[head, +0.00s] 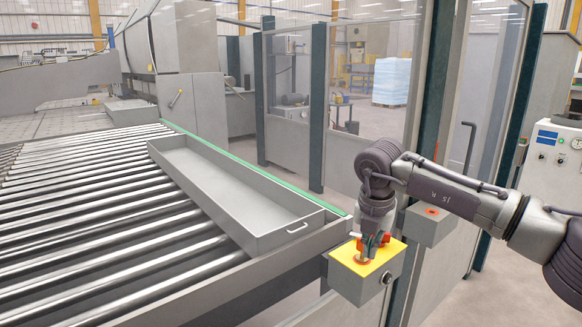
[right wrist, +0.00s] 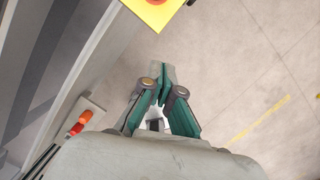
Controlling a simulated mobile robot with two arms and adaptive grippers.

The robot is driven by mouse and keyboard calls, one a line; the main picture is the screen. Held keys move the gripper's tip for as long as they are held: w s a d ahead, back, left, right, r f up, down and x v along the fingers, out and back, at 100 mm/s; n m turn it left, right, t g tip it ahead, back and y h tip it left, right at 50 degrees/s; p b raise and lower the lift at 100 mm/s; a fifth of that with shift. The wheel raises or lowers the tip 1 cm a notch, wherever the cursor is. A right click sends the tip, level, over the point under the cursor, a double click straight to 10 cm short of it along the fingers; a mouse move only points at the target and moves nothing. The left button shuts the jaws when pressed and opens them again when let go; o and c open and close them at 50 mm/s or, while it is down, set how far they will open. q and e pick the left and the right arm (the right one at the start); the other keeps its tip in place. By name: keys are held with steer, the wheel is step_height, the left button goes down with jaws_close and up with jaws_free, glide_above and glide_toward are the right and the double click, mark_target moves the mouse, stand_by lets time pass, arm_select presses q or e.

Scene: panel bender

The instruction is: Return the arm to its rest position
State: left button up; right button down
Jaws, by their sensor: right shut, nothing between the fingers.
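My right arm (head: 455,190) reaches in from the right in the head view. My right gripper (head: 372,245) points down at the yellow-topped control box (head: 392,262) and covers part of its top. In the right wrist view, the right gripper (right wrist: 164,85) has its fingertips together with nothing between them. The yellow plate (right wrist: 178,8) with part of a red button (right wrist: 157,2) shows at the top edge there, apart from the fingertips. My left gripper is not in the head view.
A long grey metal tray (head: 270,240) with a handle lies on the roller conveyor (head: 90,215). A second grey box (head: 430,222) stands behind my right forearm. Glass guard panels (head: 375,80) stand behind. A white cabinet (head: 552,165) is at the right.

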steer(key=a+f+m+g+y, duration=0.1)
steer(key=a+f+m+y, duration=0.1)
steer(key=a+f+y, duration=1.6)
steer(key=d+f+m+t+h, duration=0.3)
steer(key=f+m+t, duration=0.2)
steer(key=f+m, duration=0.3)
steer(key=d+f+m+t+h, duration=0.3)
steer(key=f+m+t, duration=0.2)
steer(key=f, duration=0.5)
steer(key=s+d+f+m+g+h, duration=0.1)
steer(key=s+d+f+m+h, duration=0.4)
steer(key=s+f, duration=0.55)
steer(key=s+d+f+m+g+h, duration=0.1)
steer(key=s+d+f+m+h, duration=0.25)
steer(key=s+d+f, duration=0.7)
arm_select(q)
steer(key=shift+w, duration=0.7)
arm_select(e)
steer(key=s+d+f+m+g+h, duration=0.1)
steer(key=s+f, duration=0.4)
steer(key=s, duration=0.6)
steer(key=s+d+f+m+g, duration=0.1)
steer(key=s+f+g, duration=0.3)
steer(key=s, duration=0.7)
steer(key=s+d+f+m+g+h, duration=0.1)
steer(key=s+f, duration=0.4)
steer(key=s, duration=0.6)
steer(key=shift+s+f+m+g+h, duration=0.35)
steer(key=shift+m+g, duration=0.4)
steer(key=shift+g, duration=0.35)
